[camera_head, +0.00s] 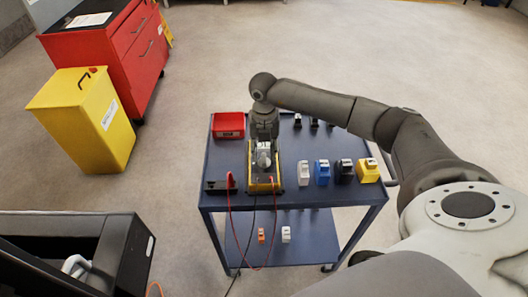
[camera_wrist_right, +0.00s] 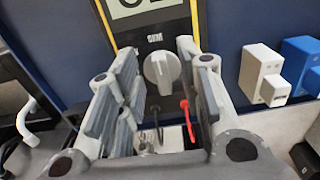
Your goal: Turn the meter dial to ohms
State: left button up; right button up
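The yellow-and-black meter (camera_head: 262,187) lies on the blue cart, with red and black leads at its near end. In the right wrist view its grey round dial (camera_wrist_right: 162,70) sits below the display (camera_wrist_right: 145,8), which is cut off at the top. The dial's raised grip runs roughly up and down in that view; its markings are unreadable. My right gripper (camera_head: 263,158) is over the meter from the far side. In the wrist view my right gripper (camera_wrist_right: 157,62) is open, its fingers on either side of the dial with gaps. My left gripper is not in view.
On the blue cart (camera_head: 225,195) are a red box (camera_head: 228,125), a black holder (camera_head: 219,186) left of the meter, and a row of white, blue, black and yellow blocks (camera_head: 340,171) to its right. The lower shelf holds two small blocks.

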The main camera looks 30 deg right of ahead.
aim_at(264, 155)
notch_tip(264, 155, up, 11)
dwell(0.3)
dwell(0.4)
